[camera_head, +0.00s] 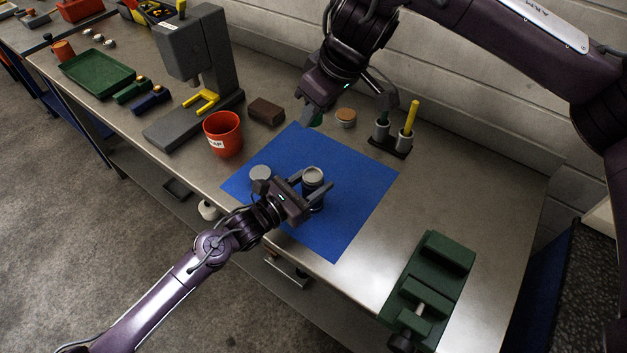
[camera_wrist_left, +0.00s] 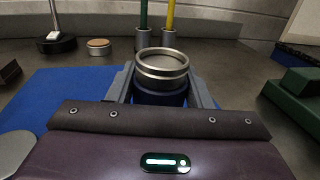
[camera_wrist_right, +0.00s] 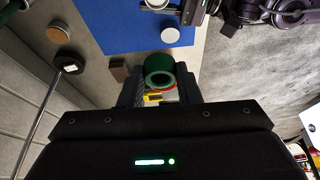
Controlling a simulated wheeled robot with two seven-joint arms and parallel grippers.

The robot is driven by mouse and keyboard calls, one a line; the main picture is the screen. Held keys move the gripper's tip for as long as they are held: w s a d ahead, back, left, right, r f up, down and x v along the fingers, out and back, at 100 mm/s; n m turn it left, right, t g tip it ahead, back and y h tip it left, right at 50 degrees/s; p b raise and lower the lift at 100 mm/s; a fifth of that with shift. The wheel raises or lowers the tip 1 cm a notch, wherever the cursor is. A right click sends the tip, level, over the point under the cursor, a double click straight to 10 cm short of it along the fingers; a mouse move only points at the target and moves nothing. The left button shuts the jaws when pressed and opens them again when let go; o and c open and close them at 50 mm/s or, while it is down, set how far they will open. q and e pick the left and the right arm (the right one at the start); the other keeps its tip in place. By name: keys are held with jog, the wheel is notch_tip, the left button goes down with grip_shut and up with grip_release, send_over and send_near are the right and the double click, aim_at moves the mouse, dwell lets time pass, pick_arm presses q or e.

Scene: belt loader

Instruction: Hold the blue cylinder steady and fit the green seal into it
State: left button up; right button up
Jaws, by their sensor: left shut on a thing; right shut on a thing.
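The blue cylinder (camera_head: 313,174) stands upright on the blue mat (camera_head: 345,222), with a silver ring at its top. In the left wrist view its silver rim (camera_wrist_left: 161,66) and dark blue body (camera_wrist_left: 160,98) sit between the fingers. My left gripper (camera_head: 314,182) is shut on it from the side. The green seal (camera_wrist_right: 158,72) is a ring in the right wrist view, held between the fingertips of my right gripper (camera_wrist_right: 160,88). In the head view my right gripper (camera_head: 312,116) is above the mat's far edge, apart from the cylinder; the seal is mostly hidden there.
A grey disc (camera_head: 261,173) lies at the mat's left. A red cup (camera_head: 223,136), a brown block (camera_head: 266,111) and a grey press (camera_head: 192,45) stand further left. A cork-topped disc (camera_head: 346,116) and a pen holder (camera_head: 390,146) are behind; a green vise (camera_head: 430,285) is right.

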notch_tip(320, 180, down, 4)
jog(key=a+n+g+y, duration=0.1)
jog(key=n+g, duration=0.1)
jog(key=n, duration=0.4)
jog(key=n+g, duration=0.2)
jog(key=n, duration=0.2)
send_near(311, 177)
jog(key=x, duration=0.6)
jog(key=shift+a, duration=0.15)
pick_arm(q)
jog(key=shift+d, duration=0.1)
pick_arm(e)
jog(key=shift+s+f, duration=0.1)
jog(key=shift+f, duration=0.1)
